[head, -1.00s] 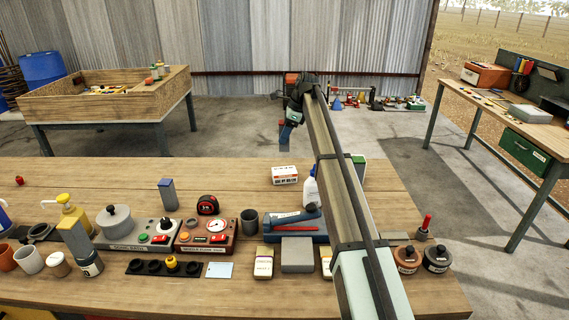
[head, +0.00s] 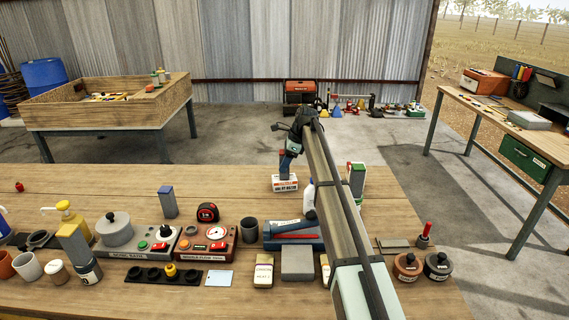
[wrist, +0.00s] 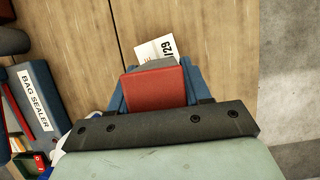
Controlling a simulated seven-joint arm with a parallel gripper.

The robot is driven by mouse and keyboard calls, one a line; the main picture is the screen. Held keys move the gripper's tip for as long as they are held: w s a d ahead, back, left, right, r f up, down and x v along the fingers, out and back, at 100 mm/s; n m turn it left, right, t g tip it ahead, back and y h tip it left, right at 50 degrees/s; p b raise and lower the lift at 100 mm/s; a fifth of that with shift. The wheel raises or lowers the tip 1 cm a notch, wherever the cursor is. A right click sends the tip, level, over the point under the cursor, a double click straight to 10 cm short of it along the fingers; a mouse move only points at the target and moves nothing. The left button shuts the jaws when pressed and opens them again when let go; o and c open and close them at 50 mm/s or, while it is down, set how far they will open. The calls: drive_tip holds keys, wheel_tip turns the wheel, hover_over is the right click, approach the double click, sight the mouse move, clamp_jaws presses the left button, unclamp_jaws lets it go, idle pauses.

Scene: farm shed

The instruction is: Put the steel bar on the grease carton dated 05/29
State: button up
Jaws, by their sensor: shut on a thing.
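My gripper (head: 288,152) is shut on the steel bar (head: 284,167), a small grey upright block, above the back part of the bench. Right below it is a white and red carton (head: 285,186). The bar's lower end is at the carton's top; I cannot tell whether they touch. In the wrist view, a white label (wrist: 157,46) ending in "/29" shows past the fingers. There the bar's grey edge (wrist: 153,65) shows behind a red part between the blue fingers (wrist: 155,88); the rest of the carton is mostly hidden.
A green and white carton (head: 357,187) with a grey block on it stands to the right, behind my arm. A white bottle (head: 309,196) and the bag sealer (head: 292,232) are in front.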

drive_tip(key=shift+f, duration=0.15)
drive_tip(key=o, duration=1.2)
drive_tip(key=shift+o, duration=0.2)
drive_tip(key=v, duration=1.2)
drive_tip(key=shift+d, duration=0.1)
